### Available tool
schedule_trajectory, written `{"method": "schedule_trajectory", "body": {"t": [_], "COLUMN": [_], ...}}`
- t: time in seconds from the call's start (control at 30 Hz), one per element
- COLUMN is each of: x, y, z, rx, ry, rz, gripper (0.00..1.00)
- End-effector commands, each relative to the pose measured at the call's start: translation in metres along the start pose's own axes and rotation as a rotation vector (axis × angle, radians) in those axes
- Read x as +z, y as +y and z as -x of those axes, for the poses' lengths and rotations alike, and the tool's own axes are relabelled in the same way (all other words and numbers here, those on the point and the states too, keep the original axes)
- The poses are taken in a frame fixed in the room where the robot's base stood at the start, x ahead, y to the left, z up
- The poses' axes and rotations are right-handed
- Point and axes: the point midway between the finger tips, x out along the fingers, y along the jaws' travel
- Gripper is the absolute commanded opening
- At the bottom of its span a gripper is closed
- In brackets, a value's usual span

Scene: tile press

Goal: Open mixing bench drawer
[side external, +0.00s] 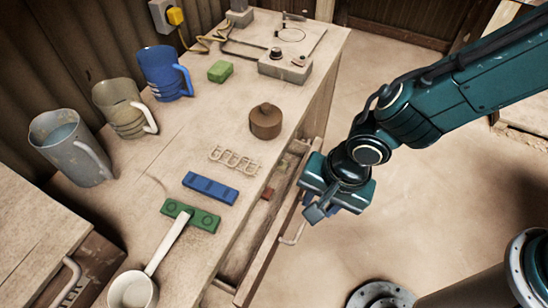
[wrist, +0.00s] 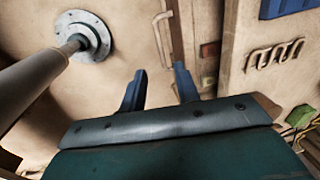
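The mixing bench drawer (side external: 262,254) is pulled partly out of the bench's right side, with its interior showing. Its pale bar handle (side external: 293,235) is on the outer face. The drawer front (wrist: 179,35) and handle (wrist: 162,40) also show in the wrist view. My gripper (side external: 328,208) is above and beside the drawer's outer edge. In the wrist view its two blue fingers (wrist: 160,70) are apart with nothing between them. The handle appears beyond the fingertips, apart from them. Small reddish and green items (wrist: 209,49) lie in the drawer.
The bench top (side external: 180,150) holds a brown lidded pot (side external: 265,121), wire hooks (side external: 234,159), a blue block (side external: 210,188), a green block (side external: 191,215), a white ladle (side external: 134,291) and several jugs (side external: 165,72). Floor (side external: 400,85) right of the bench is mostly clear.

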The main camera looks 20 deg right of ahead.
Motion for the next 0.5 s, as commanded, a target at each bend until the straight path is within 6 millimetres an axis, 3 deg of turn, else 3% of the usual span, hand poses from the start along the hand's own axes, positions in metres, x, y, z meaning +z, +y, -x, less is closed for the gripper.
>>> {"method": "schedule_trajectory", "body": {"t": [0.5], "x": [0.0], "y": [0.0], "z": [-0.061], "rx": [0.002], "ry": [0.0], "rz": [0.0], "gripper": [0.32]}}
